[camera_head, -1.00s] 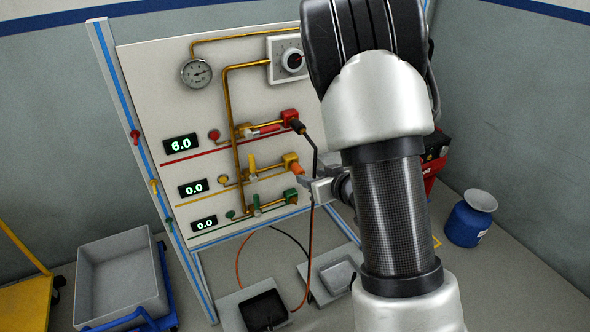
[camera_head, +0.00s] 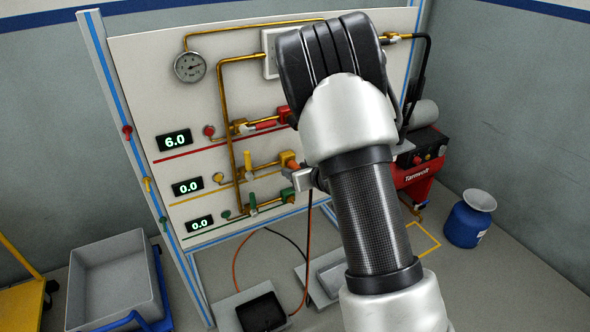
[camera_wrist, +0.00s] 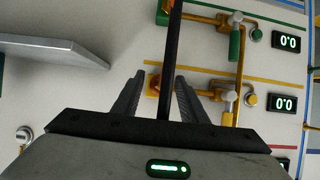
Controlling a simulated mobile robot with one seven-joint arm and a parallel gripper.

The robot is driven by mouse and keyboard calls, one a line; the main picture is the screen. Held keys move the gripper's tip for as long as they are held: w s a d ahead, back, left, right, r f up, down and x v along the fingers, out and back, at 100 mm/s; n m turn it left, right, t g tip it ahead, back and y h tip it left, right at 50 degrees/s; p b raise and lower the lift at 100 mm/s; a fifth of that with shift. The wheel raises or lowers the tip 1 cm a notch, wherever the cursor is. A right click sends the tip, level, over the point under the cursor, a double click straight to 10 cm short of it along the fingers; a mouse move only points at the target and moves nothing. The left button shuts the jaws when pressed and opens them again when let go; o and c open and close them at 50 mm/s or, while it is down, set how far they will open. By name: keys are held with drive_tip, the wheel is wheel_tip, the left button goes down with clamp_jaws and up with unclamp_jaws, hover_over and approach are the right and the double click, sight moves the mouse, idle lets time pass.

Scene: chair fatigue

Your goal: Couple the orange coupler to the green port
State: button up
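The orange coupler (camera_head: 293,164) sits at the yellow port block (camera_head: 286,158) on the panel. Between the fingers in the wrist view, a small orange patch (camera_wrist: 152,84) shows at that block. The green port (camera_head: 288,195) is just below on the panel, partly beside my gripper; its green block is at the top of the wrist view (camera_wrist: 163,12). My gripper (camera_head: 301,179) is close to the orange coupler; in the wrist view its two fingers (camera_wrist: 160,95) are spread apart. A dark hose (camera_wrist: 173,50) runs between them. Contact with the coupler cannot be made out.
The yellow valve (camera_head: 248,162) and the green valve (camera_head: 252,201) stand left of their ports. A grey ledge (camera_wrist: 55,48) shows in the wrist view. A red machine (camera_head: 420,172) and a blue container (camera_head: 468,224) stand right. Trays (camera_head: 228,313) lie on the floor below.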

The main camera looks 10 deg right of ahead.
clamp_jaws()
drive_tip(key=shift+s, duration=0.15)
drive_tip(key=shift+s+d, duration=0.25)
drive_tip(key=shift+s, duration=0.45)
drive_tip(key=shift+s+d, duration=0.25)
drive_tip(key=shift+s, duration=0.45)
drive_tip(key=shift+s+d+b, duration=0.25)
drive_tip(key=shift+s+d, duration=0.05)
drive_tip(key=shift+s, duration=0.65)
drive_tip(key=shift+s+d+b, duration=0.2)
drive_tip(key=shift+s+d, duration=0.1)
drive_tip(key=shift+s, duration=0.65)
